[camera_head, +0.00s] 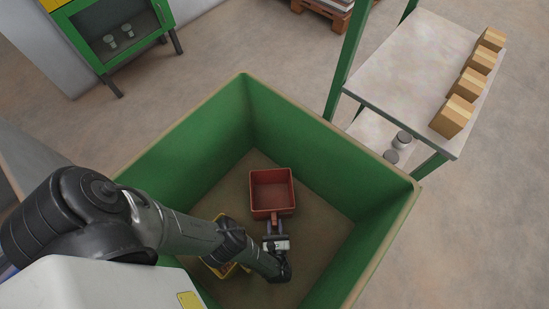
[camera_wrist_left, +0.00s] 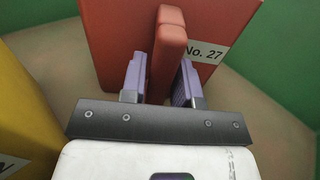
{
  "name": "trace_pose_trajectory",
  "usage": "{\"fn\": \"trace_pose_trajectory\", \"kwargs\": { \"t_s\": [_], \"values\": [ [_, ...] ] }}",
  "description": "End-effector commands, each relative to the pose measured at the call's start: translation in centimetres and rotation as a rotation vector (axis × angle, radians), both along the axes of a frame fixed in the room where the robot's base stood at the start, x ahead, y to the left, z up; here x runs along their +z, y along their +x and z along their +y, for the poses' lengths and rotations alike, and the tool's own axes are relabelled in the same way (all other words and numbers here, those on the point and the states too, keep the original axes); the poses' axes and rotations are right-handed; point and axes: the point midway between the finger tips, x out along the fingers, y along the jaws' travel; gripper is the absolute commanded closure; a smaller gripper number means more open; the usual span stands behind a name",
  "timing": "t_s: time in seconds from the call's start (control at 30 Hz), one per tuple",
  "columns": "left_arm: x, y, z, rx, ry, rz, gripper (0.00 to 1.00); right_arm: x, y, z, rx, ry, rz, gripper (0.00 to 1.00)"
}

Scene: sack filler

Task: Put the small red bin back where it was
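The small red bin (camera_head: 272,213) is inside the large green-walled box, upright and open at the top, and looks empty. In the left wrist view, the red bin (camera_wrist_left: 110,40) fills the top middle, with a "No. 27" label and a red handle. My left gripper (camera_head: 275,228) is at the bin's near side. Its two purple fingers (camera_wrist_left: 161,78) sit on either side of the handle, closed on it. I cannot tell whether the bin rests on the box floor or hangs just above it. My right gripper is not in view.
The green box (camera_head: 305,155) has tall walls around the bin. A yellow bin (camera_head: 216,268) stands beside the red one, partly hidden by my arm; it also shows in the left wrist view (camera_wrist_left: 25,110). A table (camera_head: 415,62) with several cartons stands at the right.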

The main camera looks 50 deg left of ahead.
Motion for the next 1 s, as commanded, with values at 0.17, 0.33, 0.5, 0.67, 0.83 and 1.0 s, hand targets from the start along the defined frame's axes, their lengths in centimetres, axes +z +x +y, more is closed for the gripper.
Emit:
{"fn": "trace_pose_trajectory", "kwargs": {
  "t_s": [0.17,0.33,0.5,0.67,0.83,1.0],
  "values": [
    [0.0,0.0,0.0,0.000,0.001,-0.001,0.54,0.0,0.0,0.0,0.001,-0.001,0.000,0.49],
    [0.0,0.0,0.0,0.000,0.001,-0.001,0.53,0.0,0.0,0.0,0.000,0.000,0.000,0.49],
    [0.0,-0.4,-0.6,0.000,0.000,0.000,0.53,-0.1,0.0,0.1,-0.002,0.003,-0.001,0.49],
    [-0.1,-1.6,-2.5,0.000,-0.001,0.000,0.53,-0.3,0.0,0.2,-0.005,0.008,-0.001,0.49],
    [-0.1,-2.9,-4.5,0.000,-0.001,0.000,0.53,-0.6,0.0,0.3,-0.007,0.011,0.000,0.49],
    [-0.1,-3.8,-5.8,0.001,-0.001,0.001,0.53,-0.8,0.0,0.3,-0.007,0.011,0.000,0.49]
  ]
}}
